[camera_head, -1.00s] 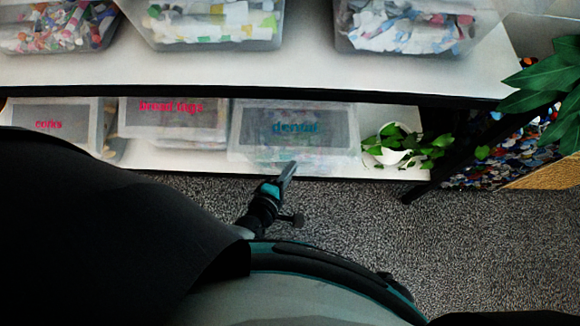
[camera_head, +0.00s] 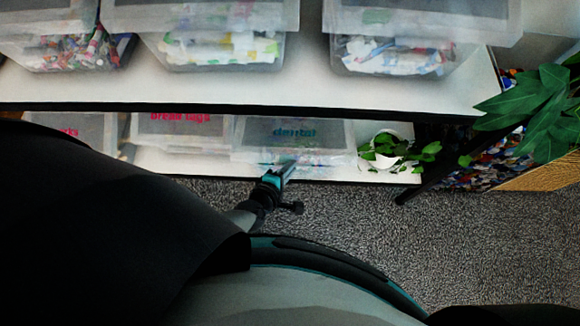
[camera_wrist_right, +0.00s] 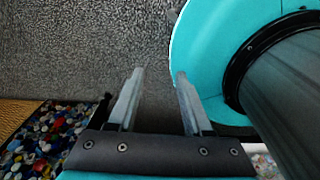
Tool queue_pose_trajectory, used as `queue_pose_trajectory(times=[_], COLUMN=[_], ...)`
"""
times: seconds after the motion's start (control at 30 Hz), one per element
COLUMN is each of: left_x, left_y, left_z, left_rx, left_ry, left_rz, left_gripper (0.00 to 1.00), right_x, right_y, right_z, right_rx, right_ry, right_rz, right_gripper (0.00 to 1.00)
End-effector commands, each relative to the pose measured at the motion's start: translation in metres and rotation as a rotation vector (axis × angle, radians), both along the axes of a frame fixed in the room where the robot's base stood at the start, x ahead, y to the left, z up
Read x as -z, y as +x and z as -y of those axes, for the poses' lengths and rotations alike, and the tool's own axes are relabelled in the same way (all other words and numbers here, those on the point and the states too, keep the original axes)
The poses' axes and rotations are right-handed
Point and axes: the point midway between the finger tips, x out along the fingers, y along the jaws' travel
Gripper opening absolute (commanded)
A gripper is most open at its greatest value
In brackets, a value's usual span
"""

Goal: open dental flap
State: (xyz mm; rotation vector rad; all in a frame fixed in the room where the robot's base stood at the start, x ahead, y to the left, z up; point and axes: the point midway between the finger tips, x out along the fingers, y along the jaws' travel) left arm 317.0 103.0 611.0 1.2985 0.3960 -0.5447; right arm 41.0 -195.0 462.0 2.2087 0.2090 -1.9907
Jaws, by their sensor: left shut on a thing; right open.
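The dental bin (camera_head: 249,150) is a clear box on the lower shelf, and its grey flap (camera_head: 290,132) carries teal lettering. My left gripper (camera_head: 288,168) is at the lower front edge of this bin in the head view. It is shut, with its fingertips at the bin's front; the exact contact is too small to tell. My right gripper (camera_wrist_right: 155,95) shows in the right wrist view, open and empty above the grey carpet, away from the bins.
A bread tags bin (camera_head: 180,135) stands left of the dental bin. A potted plant (camera_head: 388,148) stands right of it on the shelf. More bins (camera_head: 225,50) stand on the upper shelf (camera_head: 300,85). Grey carpet (camera_head: 400,235) lies in front. A larger plant (camera_head: 540,110) is at the right.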

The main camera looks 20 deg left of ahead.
Motion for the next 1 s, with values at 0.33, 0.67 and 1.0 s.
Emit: queue_pose_trajectory(times=[0.33,0.67,1.0], left_x=[-0.03,-0.045,-0.046], left_y=[0.013,0.019,0.02], left_z=[-0.002,-0.004,-0.005], left_rx=[-0.002,-0.001,-0.002], left_ry=[0.0,0.0,0.0], left_rz=[0.013,0.012,0.013], left_gripper=[0.0,0.0,0.0], right_x=[-0.023,-0.035,-0.036], right_y=[-0.006,-0.007,-0.007], right_z=[-0.006,-0.011,-0.01], right_rx=[-0.002,-0.003,-0.003], right_ry=[0.007,0.012,0.012], right_rz=[-0.012,-0.013,-0.014], right_gripper=[0.5,0.5,0.5])
